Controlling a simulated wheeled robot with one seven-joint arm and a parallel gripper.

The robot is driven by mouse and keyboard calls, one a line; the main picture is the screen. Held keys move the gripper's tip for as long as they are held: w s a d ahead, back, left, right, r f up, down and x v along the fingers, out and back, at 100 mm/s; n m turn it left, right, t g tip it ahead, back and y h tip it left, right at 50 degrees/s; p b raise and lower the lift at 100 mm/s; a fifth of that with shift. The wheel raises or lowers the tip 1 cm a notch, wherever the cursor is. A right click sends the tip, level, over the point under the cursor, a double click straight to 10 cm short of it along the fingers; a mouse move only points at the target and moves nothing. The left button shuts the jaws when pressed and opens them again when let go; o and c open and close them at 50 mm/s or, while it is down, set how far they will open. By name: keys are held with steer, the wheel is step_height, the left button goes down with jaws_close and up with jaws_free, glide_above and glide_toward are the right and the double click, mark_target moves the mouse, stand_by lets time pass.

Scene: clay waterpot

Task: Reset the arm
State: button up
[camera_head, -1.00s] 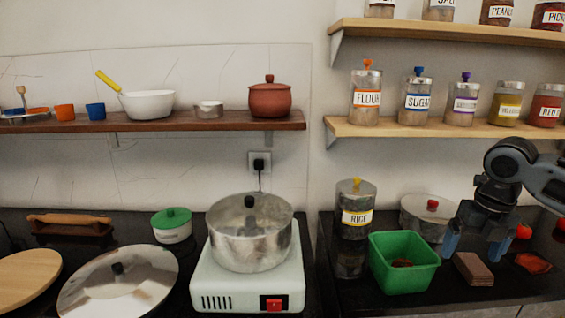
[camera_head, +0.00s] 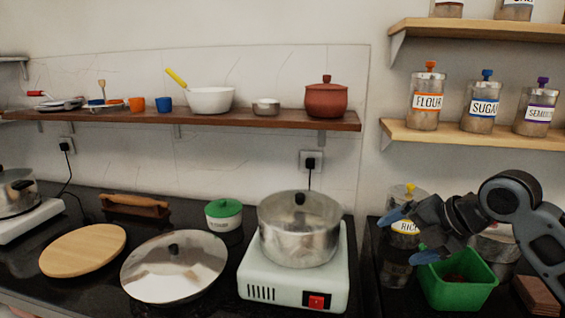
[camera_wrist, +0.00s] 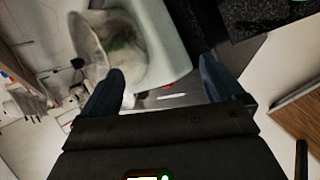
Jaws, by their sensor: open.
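My gripper (camera_head: 409,235) is at the right in the head view, in front of the rice jar and above the left edge of the green bin. Its two blue fingers point left and stand apart, with nothing between them. In the wrist view my gripper (camera_wrist: 160,88) is also open and empty. Beyond its left finger shows a steel pot (camera_wrist: 125,50) on the white hot plate (camera_wrist: 165,35).
The lidded steel pot (camera_head: 299,230) stands on the hot plate (camera_head: 320,280). The green bin (camera_head: 458,294) and rice jar (camera_head: 406,228) are close to my gripper. A clay pot (camera_head: 327,100) stands on the wooden shelf (camera_head: 220,118). Jars line the right shelf (camera_head: 450,138).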

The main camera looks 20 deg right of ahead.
steer(key=w+a+r+m+t+y, duration=0.1)
steer(key=w+a+r+m+t, duration=0.2)
steer(key=a, duration=0.5)
steer(key=w+a+r+m+t+y, duration=0.1)
steer(key=w+a+m+t+y, duration=0.2)
steer(key=a, duration=0.5)
steer(key=s+a+f+m+t+h, duration=0.2)
steer(key=s+a+f+m+h, duration=0.15)
steer(key=s+a+m, duration=0.55)
steer(key=s+f+m+h, duration=0.2)
steer(key=s+f+m, duration=0.3)
steer(key=s, duration=0.5)
steer(key=s+f+m+h, duration=0.2)
steer(key=s+f+m, duration=0.3)
steer(key=s, duration=0.4)
steer(key=s+d+r, duration=0.1)
steer(key=s+d, duration=0.1)
steer(key=s, duration=0.6)
steer(key=s+d+r+g, duration=0.1)
steer(key=s+d+r, duration=0.1)
steer(key=s, duration=0.7)
steer(key=shift+d+n+y, duration=0.4)
steer(key=shift+d+y, duration=0.05)
steer(key=shift+d, duration=0.1)
